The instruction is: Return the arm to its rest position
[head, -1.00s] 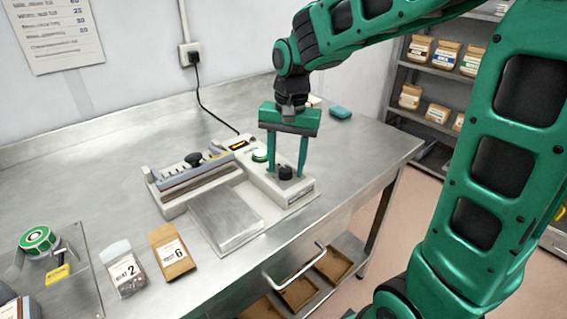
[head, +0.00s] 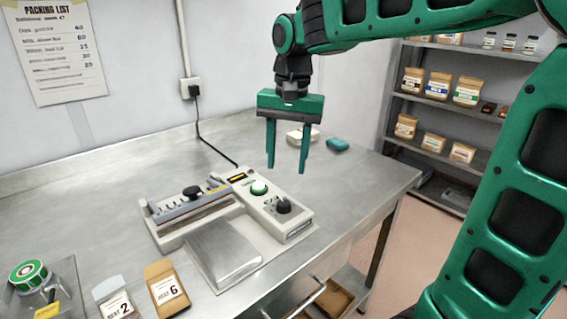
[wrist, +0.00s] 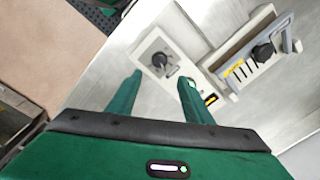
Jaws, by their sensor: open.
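My gripper (head: 287,170) is open and empty, its two green fingers pointing down in the air above the steel bench. It hangs over the right part of a sealer-like machine (head: 222,208) with a black dial (head: 283,206), a lit green button (head: 259,188) and a black-knobbed bar at left. The fingers are apart from the machine. In the wrist view, the open gripper (wrist: 156,82) shows with the dial (wrist: 160,60) beyond its fingertips. My green arm reaches in from the upper right.
The steel bench (head: 90,200) carries two labelled pouches (head: 166,288) and a green-topped round item (head: 29,272) at front left. A teal block (head: 338,144) and a pale block (head: 303,136) lie at back right. Shelves (head: 440,103) with pouches stand behind. A packing list hangs on the wall.

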